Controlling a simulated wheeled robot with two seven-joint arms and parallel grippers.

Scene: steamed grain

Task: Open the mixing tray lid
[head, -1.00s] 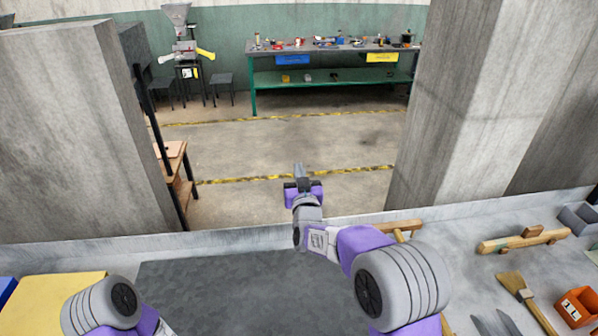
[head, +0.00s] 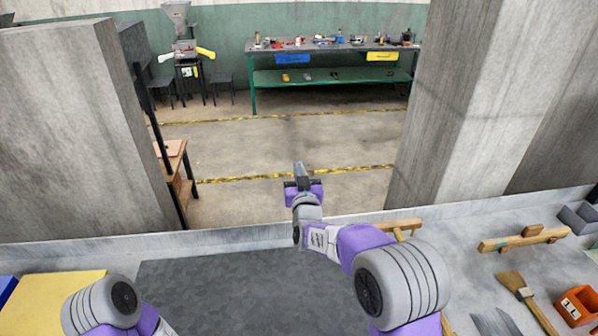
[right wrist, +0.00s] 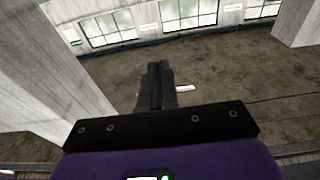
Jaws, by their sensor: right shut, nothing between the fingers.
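My right gripper (head: 299,170) is raised in front of me, above the far edge of the work surface, pointing away toward the open floor. Its fingers are together in the right wrist view (right wrist: 160,85), with nothing between them. Only part of my left arm shows at the lower left of the head view; its gripper is out of frame. I cannot make out a mixing tray or its lid in either view. A dark grey flat area (head: 230,285) lies on the work surface below my right arm.
A yellow board (head: 45,300) lies at the left of the surface. Wooden tools (head: 525,238), a brush (head: 515,285) and an orange box (head: 578,304) are at the right. Concrete pillars (head: 75,130) stand on both sides. A green workbench (head: 330,75) stands far back.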

